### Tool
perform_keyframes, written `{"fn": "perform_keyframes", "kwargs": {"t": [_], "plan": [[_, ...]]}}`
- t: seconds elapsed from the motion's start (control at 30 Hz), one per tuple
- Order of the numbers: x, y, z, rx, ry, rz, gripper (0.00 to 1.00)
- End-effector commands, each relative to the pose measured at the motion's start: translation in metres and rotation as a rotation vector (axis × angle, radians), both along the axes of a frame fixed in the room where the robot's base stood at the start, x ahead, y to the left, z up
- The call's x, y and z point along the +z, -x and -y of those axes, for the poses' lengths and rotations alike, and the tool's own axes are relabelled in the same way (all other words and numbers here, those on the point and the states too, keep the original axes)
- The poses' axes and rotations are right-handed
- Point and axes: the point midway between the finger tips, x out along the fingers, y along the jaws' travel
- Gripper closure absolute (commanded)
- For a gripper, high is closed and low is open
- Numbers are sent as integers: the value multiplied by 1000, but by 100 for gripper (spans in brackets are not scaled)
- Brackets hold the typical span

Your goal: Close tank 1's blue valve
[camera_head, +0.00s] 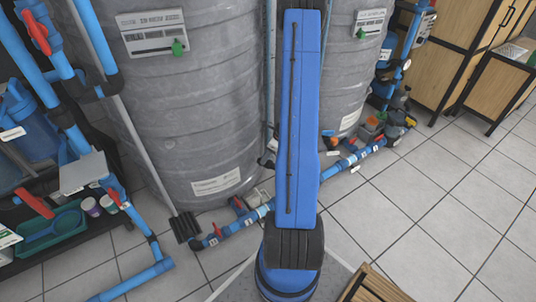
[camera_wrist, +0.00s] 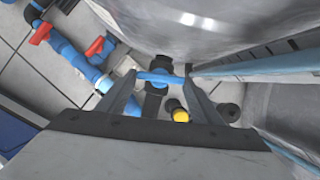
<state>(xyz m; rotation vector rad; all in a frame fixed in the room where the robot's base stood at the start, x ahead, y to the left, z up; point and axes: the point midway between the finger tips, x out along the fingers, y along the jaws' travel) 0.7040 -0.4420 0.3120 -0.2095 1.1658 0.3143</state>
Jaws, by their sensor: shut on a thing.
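The blue valve (camera_wrist: 157,76) shows in the wrist view as a blue bar handle on a dark valve body beside a grey tank wall (camera_wrist: 210,25). My gripper (camera_wrist: 163,80) has one finger at each end of this bar and is shut on it. In the head view, my blue arm hides the gripper and this valve. Two large grey tanks stand there, one on the left (camera_head: 190,95) and one on the right (camera_head: 345,60). I cannot read which is tank 1.
Two red valve handles (camera_wrist: 41,33) (camera_wrist: 95,46) sit on blue pipe left of the gripper. A yellow cap (camera_wrist: 181,115) is just below the bar. Blue floor piping (camera_head: 235,226) runs before the tanks. Wooden cabinets (camera_head: 450,50) stand right; tiled floor (camera_head: 440,200) is free.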

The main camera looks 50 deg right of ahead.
Motion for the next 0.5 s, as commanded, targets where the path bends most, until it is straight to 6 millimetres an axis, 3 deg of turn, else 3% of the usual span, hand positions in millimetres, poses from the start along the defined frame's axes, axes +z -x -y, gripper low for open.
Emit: {"fn": "perform_keyframes", "kwargs": {"t": [0.5], "plan": [[0,0,-1,-128,1,1,63]]}}
